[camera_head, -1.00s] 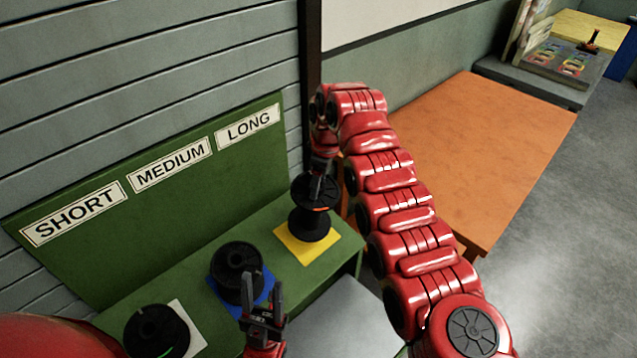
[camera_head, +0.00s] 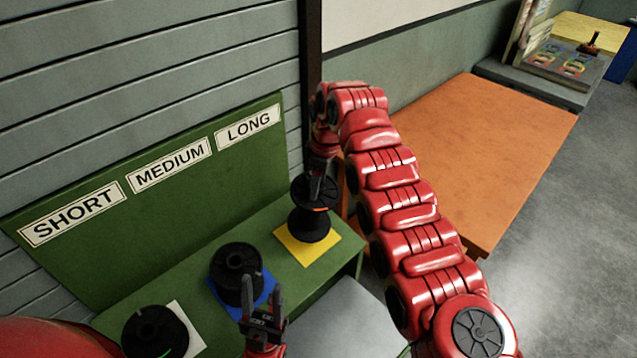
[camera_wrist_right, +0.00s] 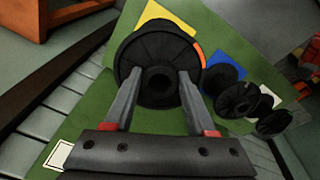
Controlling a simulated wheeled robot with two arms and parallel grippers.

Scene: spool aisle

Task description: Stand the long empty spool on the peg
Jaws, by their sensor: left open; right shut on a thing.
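The long spool (camera_head: 309,226) is black, with two wide flanges, and looks upright over the yellow square (camera_head: 289,246) under the LONG sign. My right gripper (camera_head: 318,180) is at its top, coming from above. In the right wrist view the gripper's two fingers (camera_wrist_right: 159,92) reach either side of the spool's hub, at its flange (camera_wrist_right: 150,45), and are shut on it. An orange mark shows on the spool. The peg is hidden, and I cannot tell if the spool's base touches the square. My left gripper (camera_head: 262,292) is open and empty, in front of the medium spool.
A medium black spool (camera_head: 238,262) stands on a blue square, close to my left gripper. A short spool (camera_head: 150,332) stands by a white square at the lower left. The green bench (camera_head: 215,315) has a signed back panel. An orange table (camera_head: 480,150) is at right.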

